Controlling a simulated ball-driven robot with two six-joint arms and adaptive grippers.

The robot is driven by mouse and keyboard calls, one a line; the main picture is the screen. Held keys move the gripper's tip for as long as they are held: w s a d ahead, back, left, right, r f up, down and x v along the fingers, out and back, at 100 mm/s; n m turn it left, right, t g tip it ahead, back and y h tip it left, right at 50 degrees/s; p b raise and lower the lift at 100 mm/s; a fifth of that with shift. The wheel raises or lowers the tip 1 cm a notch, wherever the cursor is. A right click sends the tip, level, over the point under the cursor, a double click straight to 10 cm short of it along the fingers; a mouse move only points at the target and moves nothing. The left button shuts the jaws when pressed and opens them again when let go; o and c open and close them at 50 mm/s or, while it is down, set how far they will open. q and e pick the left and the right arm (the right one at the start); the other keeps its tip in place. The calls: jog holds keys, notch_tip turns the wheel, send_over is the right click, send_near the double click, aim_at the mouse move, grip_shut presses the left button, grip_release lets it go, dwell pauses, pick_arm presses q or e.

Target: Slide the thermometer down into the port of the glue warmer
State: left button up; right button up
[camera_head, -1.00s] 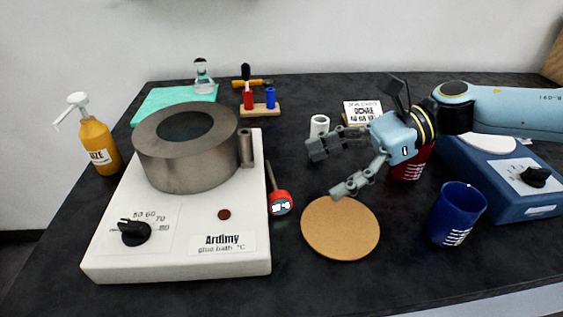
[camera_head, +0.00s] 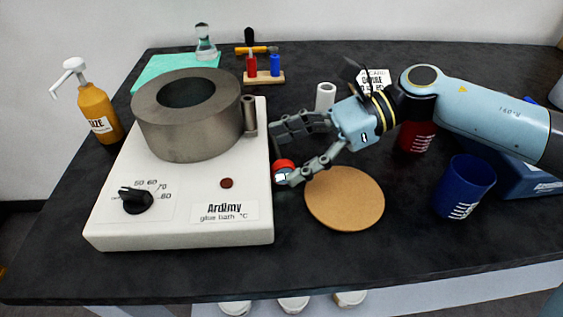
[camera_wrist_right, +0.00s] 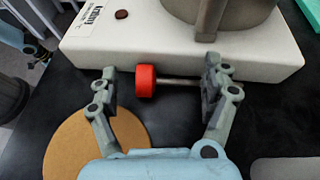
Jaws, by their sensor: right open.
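The glue warmer (camera_head: 180,222) is a white box at the left with a grey metal ring-shaped pot on top. Its port (camera_head: 249,115) is a small upright metal tube at the pot's right side. The thermometer (camera_wrist_right: 146,81) lies on the table along the warmer's right side, with a red head and a thin metal stem. In the head view its head (camera_head: 284,167) shows beside the lower finger, and its stem is mostly hidden. My right gripper (camera_head: 280,153) is open; in the right wrist view its fingers (camera_wrist_right: 159,72) stand either side of the thermometer. My left gripper is out of view.
A cork mat (camera_head: 345,198) lies just right of the thermometer. A blue cup (camera_head: 464,187), a red cup (camera_head: 417,137) and a white cylinder (camera_head: 325,97) stand further right and behind. A glue bottle (camera_head: 97,112) stands left of the warmer. The front table strip is clear.

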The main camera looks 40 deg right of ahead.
jog(key=shift+s, duration=0.1)
jog(key=c, duration=1.6)
jog(key=shift+r, duration=0.1)
grip_shut()
